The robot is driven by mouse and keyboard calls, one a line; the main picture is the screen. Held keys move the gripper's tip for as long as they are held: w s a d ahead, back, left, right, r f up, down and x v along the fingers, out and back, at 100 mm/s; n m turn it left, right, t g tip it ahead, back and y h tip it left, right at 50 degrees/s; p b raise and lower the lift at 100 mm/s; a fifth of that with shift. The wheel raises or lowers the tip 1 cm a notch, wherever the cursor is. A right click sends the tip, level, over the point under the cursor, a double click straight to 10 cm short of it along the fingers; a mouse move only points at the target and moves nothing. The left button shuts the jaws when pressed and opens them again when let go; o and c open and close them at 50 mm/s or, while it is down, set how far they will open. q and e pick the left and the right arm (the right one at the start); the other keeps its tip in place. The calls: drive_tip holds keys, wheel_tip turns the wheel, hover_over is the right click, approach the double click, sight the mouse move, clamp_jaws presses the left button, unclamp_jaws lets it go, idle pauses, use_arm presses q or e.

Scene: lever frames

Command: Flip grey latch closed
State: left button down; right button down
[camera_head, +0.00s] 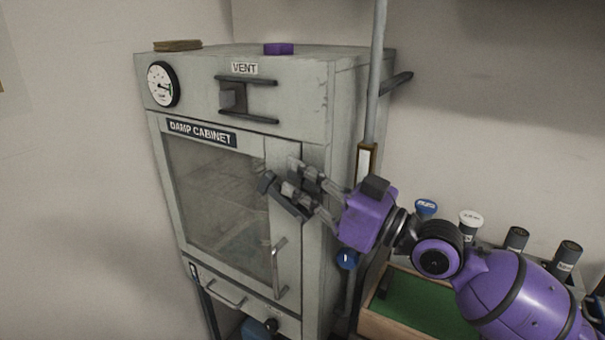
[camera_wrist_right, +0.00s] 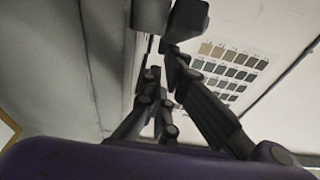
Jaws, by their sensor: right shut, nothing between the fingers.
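The damp cabinet (camera_head: 315,200) stands at centre in the head view, its windowed door (camera_head: 215,190) apparently shut. A small grey piece (camera_head: 295,163) by the door's upper right edge appears to be the latch. My gripper hides much of it, and I cannot tell its angle or whether there is contact. My right gripper (camera_head: 280,184) is shut and empty in front of this door edge, reaching in from the right. In the right wrist view its dark fingers (camera_wrist_right: 172,65) point up the picture towards a pale surface. My left gripper is not in view.
A vertical door handle (camera_head: 279,268) lies below my right gripper. A vent slider (camera_head: 233,97) and gauge (camera_head: 162,84) are above the door. A pipe (camera_head: 375,80) runs beside the cabinet. A green-lined tray (camera_head: 425,305) and several capped containers stand at right.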

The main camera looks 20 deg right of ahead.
sight(275, 179)
use_arm(q)
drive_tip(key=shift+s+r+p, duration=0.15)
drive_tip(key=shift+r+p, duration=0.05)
drive_tip(key=shift+p, duration=0.15)
use_arm(e)
drive_tip(key=shift+r, duration=0.1)
